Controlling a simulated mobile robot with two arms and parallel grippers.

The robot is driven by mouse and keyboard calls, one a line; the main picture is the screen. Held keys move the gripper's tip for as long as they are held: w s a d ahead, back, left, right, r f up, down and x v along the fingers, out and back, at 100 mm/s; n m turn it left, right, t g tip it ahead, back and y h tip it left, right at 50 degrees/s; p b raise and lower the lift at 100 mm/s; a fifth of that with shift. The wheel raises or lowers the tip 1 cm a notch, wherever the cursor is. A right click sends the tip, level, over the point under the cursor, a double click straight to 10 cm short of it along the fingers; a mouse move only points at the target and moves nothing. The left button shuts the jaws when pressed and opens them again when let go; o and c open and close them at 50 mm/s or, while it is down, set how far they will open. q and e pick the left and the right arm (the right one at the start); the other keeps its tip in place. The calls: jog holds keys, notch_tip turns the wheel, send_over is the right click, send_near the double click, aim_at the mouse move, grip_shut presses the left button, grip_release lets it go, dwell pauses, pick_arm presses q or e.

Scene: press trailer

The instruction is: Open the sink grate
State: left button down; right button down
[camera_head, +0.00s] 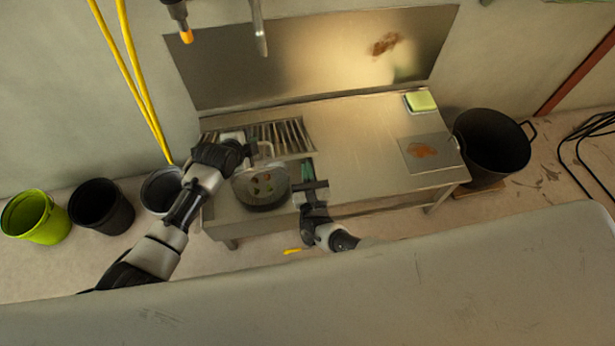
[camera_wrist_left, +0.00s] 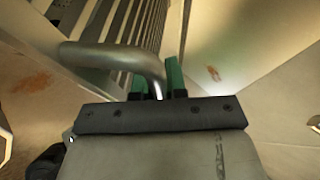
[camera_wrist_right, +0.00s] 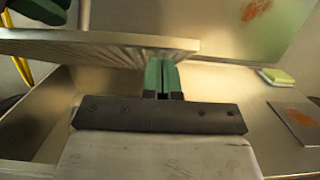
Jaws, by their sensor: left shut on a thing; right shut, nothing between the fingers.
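The sink grate (camera_head: 282,136) is a slatted metal panel over the left part of the steel counter. In the right wrist view the grate (camera_wrist_right: 95,45) is seen nearly edge-on, raised above the open sink (camera_wrist_right: 35,115). My left gripper (camera_head: 255,150) is shut on the grate's bent metal handle (camera_wrist_left: 115,57); its green fingers (camera_wrist_left: 157,82) sit around the bar. My right gripper (camera_head: 308,172) is shut and empty; its green fingertips (camera_wrist_right: 162,74) are close to the grate's edge. I cannot tell whether they touch it. Several small coloured bits lie in the sink (camera_head: 262,203).
A green sponge (camera_head: 420,100) and a stained plate (camera_head: 428,152) are on the counter's right side (camera_head: 350,130), whose middle is clear. A large black pot (camera_head: 490,145) stands at right. Several buckets, including a green one (camera_head: 36,217), stand at left. A yellow hose (camera_head: 130,75) hangs behind.

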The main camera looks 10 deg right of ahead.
jog(key=shift+w+r, duration=0.3)
jog(key=shift+r, duration=0.1)
